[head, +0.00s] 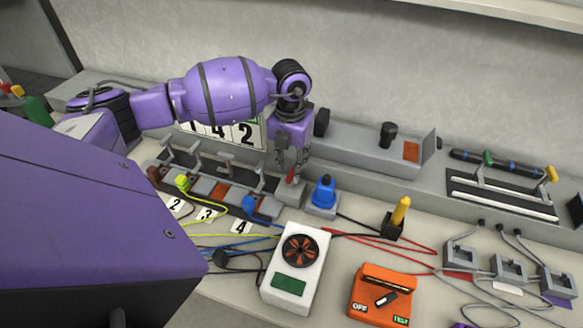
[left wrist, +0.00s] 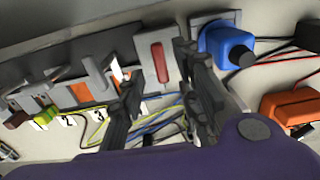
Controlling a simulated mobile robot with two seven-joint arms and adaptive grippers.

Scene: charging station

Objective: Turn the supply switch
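A grey box with a red lever (left wrist: 158,62) sits at the right end of the row of slots, and I take it as the supply switch. The red lever also shows in the head view (head: 291,176), partly hidden by my gripper. My left gripper (head: 290,168) points down right at this lever. In the left wrist view its two fingers (left wrist: 156,72) stand apart, with the red lever seen between their tips. I cannot tell whether they touch it. My right gripper is in neither view.
A blue plug (head: 325,193) stands just right of the switch. A white meter with a round fan (head: 300,252) and an orange box marked OFF and TEST (head: 383,297) lie in front. Slots with numbered cards (head: 207,213) lie left. Cables cross the bench.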

